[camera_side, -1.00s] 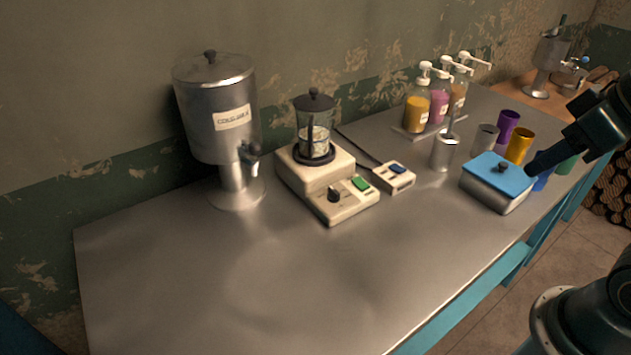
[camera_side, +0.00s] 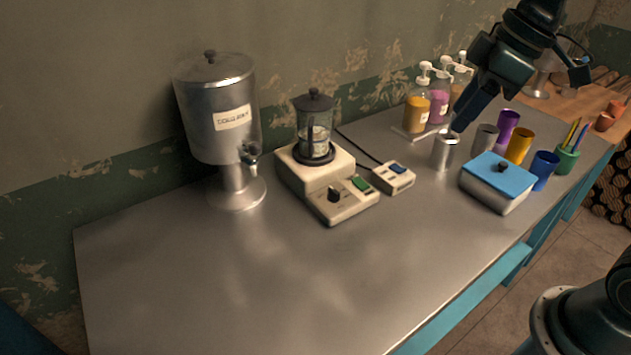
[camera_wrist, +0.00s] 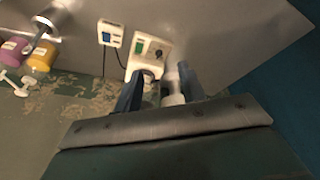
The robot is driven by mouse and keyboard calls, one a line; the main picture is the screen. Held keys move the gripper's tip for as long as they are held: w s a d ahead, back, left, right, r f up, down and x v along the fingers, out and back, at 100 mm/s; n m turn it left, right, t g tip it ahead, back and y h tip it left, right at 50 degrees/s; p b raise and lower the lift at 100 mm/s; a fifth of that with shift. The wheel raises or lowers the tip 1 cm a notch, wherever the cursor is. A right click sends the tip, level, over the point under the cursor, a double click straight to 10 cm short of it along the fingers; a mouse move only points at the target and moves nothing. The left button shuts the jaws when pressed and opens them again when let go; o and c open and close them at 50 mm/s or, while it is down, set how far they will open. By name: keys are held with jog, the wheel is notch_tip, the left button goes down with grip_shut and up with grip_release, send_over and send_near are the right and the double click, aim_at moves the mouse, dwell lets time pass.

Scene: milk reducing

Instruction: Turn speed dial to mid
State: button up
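The blender base (camera_side: 313,170) is cream-coloured, with a jar (camera_side: 314,125) on top. The black speed dial (camera_side: 334,195) sits on its front panel beside a green switch (camera_side: 361,183). The dial's exact setting is too small to read. In the wrist view the green switch (camera_wrist: 139,47) and the dial (camera_wrist: 158,53) show beyond my fingers. My gripper (camera_side: 457,128) is in the air over the steel cup, right of the blender and apart from the dial. In the wrist view my gripper (camera_wrist: 160,92) has its fingers spread apart. A pale object shows between them, unclear.
A steel dispenser (camera_side: 215,120) stands left of the blender. A small switch box (camera_side: 394,177) with a blue button lies right of it. A steel cup (camera_side: 445,153), pump bottles (camera_side: 418,107) and a blue-lidded box (camera_side: 498,180) stand further right. The front table is clear.

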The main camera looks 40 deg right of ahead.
jog(key=w+a+f+n+g+y, duration=0.1)
jog(key=w+f+n+g, duration=0.3)
jog(key=w, duration=0.7)
jog(key=n+y, duration=0.2)
jog(key=n, duration=0.5)
send_near(335, 189)
jog(key=v, duration=0.6)
jog(key=shift+s+a, duration=0.2)
jog(key=shift+a, duration=0.05)
jog(key=shift+f, duration=0.2)
jog(key=x, duration=1.3)
jog(key=shift+w+f, duration=0.1)
jog(key=shift+f, duration=0.2)
jog(key=c, duration=0.7)
